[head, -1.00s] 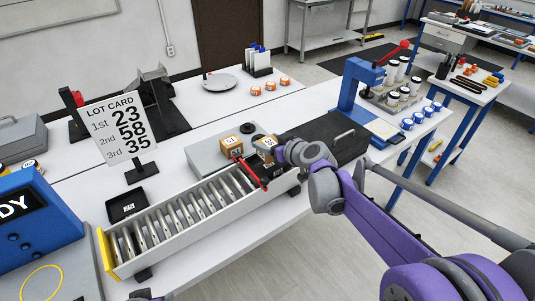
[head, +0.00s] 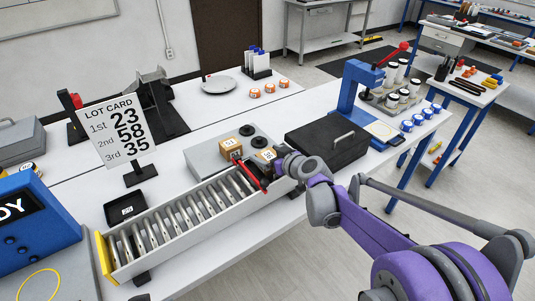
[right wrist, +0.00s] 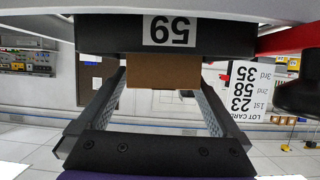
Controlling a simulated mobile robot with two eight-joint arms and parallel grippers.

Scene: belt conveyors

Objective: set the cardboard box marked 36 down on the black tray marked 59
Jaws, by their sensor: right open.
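The cardboard box (head: 265,156) is at my right gripper (head: 269,165), at the far right end of the roller conveyor. Its number is too small to read surely in the head view. In the right wrist view, which is upside down, the plain brown box (right wrist: 165,71) lies between the two open fingers of my right gripper (right wrist: 164,85). It appears to rest on the black tray marked 59 (right wrist: 215,37). In the head view that tray is mostly hidden by the arm and box. My left gripper is not in view.
Another cardboard box (head: 231,147) stands close on the left, by a grey unit with two dark knobs. A red bar (head: 251,175) runs just before the boxes. The lot card (head: 117,130) and a small black tray (head: 125,207) stand left. A black case (head: 327,143) lies right.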

